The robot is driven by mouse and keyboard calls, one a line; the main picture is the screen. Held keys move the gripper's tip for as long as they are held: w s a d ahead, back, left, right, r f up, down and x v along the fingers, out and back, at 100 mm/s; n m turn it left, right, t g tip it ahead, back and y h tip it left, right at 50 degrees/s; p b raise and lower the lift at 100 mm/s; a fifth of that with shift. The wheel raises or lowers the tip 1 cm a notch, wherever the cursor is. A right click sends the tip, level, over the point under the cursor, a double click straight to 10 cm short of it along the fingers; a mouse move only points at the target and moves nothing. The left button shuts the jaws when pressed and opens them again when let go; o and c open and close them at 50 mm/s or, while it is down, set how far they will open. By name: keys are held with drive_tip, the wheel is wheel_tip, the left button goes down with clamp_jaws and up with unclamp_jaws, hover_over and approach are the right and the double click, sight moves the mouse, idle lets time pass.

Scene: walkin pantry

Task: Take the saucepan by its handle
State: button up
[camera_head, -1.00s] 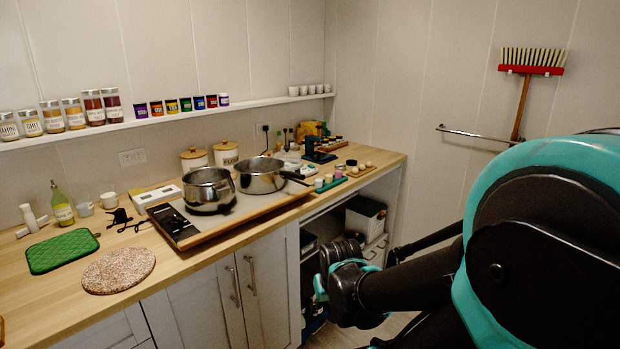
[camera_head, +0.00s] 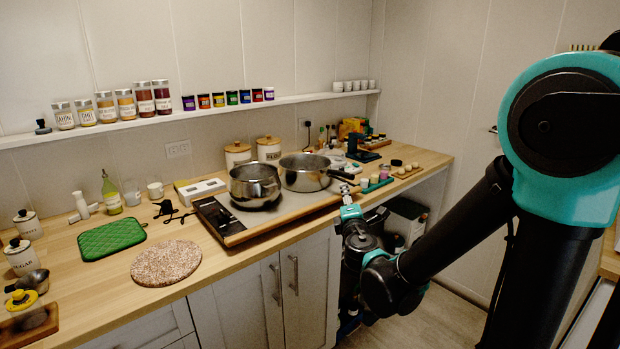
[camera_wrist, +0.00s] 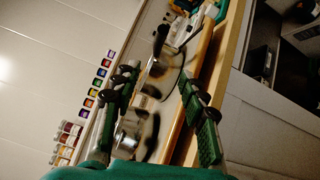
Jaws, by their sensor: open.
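The saucepan (camera_head: 304,172) is a shiny steel pan at the right of the hob, its dark handle (camera_head: 343,175) pointing right toward the counter's front edge. In the wrist view the saucepan (camera_wrist: 163,68) lies beyond and between my fingers. My gripper (camera_head: 347,203) is in front of the counter edge, just below the handle in the picture, and apart from the pan as far as I can tell. In the wrist view my gripper (camera_wrist: 160,76) is open, with its green-padded fingers wide apart and nothing held.
A second steel pot (camera_head: 254,186) stands left of the saucepan on the hob (camera_head: 222,222). Small jars on a green tray (camera_head: 377,185) sit to the right. Canisters (camera_head: 268,149) stand behind. A green mat (camera_head: 111,238) and round board (camera_head: 166,262) lie left.

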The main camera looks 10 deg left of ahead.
sight(340, 176)
drive_tip(key=shift+x, duration=8.65)
drive_tip(key=shift+s+a, duration=0.1)
clamp_jaws()
